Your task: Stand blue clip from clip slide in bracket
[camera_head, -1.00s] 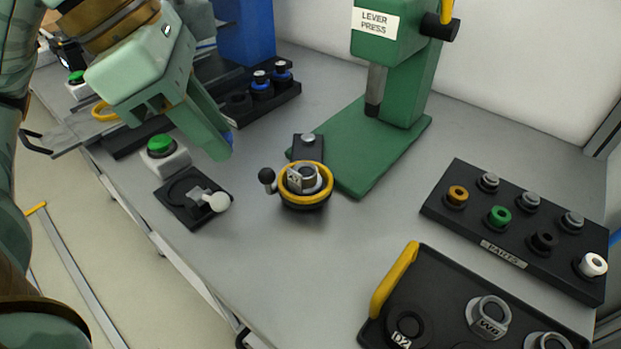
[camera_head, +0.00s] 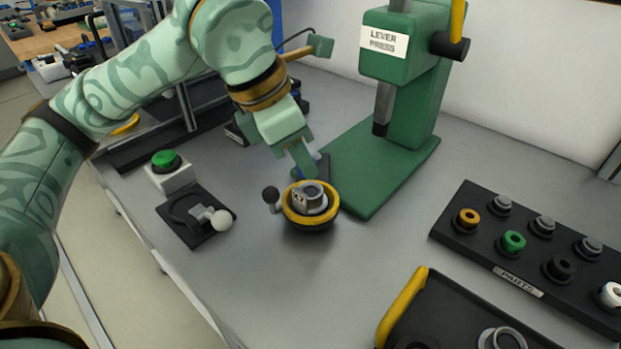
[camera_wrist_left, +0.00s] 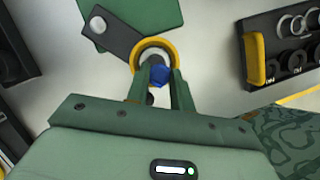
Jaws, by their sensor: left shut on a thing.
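My left gripper (camera_head: 306,172) is shut on the blue clip (camera_wrist_left: 160,74), which shows between its fingertips in the left wrist view. In the head view the fingers point down at the back rim of a round yellow-rimmed holder (camera_head: 333,208), and the clip is mostly hidden. A grey ring-shaped part (camera_head: 311,197) sits inside this holder, which has a black ball handle on its left. In the left wrist view the fingertips overlap the holder's yellow rim (camera_wrist_left: 137,52); I cannot tell whether they touch. I cannot pick out the bracket or clip slide with certainty. My right gripper is out of view.
The green lever press (camera_head: 412,85) stands just behind and right of the holder. A green button box (camera_head: 168,170) and a black fixture with a white knob (camera_head: 197,216) stand left. A parts rack (camera_head: 482,249) and a yellow-handled tray (camera_head: 402,305) lie right. The front centre table is clear.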

